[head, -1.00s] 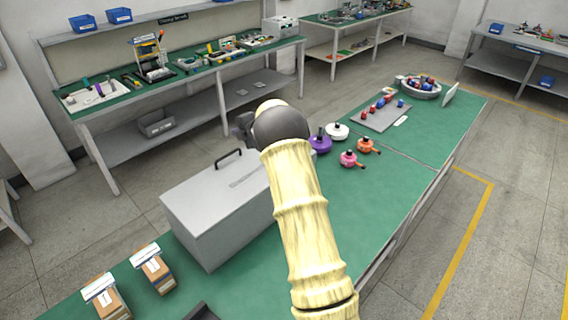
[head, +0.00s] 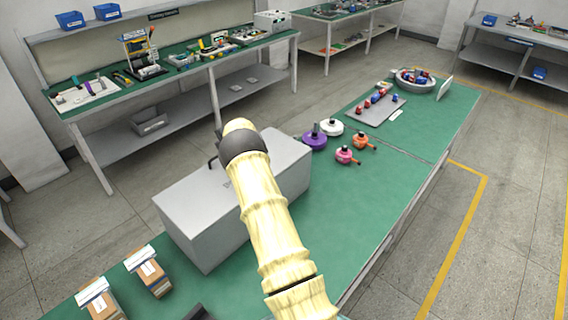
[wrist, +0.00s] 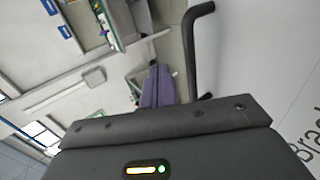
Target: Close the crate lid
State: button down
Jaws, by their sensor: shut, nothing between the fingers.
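The grey crate (head: 203,235) stands on the near part of the green bench in the head view. Its lid (head: 200,186) appears to lie flat on top, with printed lettering and a black handle (head: 212,162). My arm hides part of the lid and the crate's right side. In the wrist view the lid (wrist: 270,60) fills the right, and the handle (wrist: 196,50) rises just right of my fingers. My gripper (wrist: 158,72) is shut and empty, beside the handle with a small apparent gap; contact cannot be told. The head view hides my fingers behind the arm.
Purple (head: 315,140), white (head: 331,127), pink (head: 345,155) and orange (head: 364,141) hub parts stand beyond the crate. A grey tray (head: 362,113) and a round bin (head: 417,80) lie farther back. Two cardboard boxes (head: 148,272) stand at near left. Bench right of the crate is clear.

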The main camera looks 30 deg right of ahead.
jog(key=shift+w+a+f, duration=0.1)
jog(key=shift+w+f, duration=0.15)
jog(key=shift+f, duration=0.35)
jog(key=shift+s, duration=0.1)
jog(key=b+v, duration=0.5)
jog(key=v, duration=1.2)
jog(key=shift+b, duration=0.3)
jog(key=shift+s+r, duration=0.1)
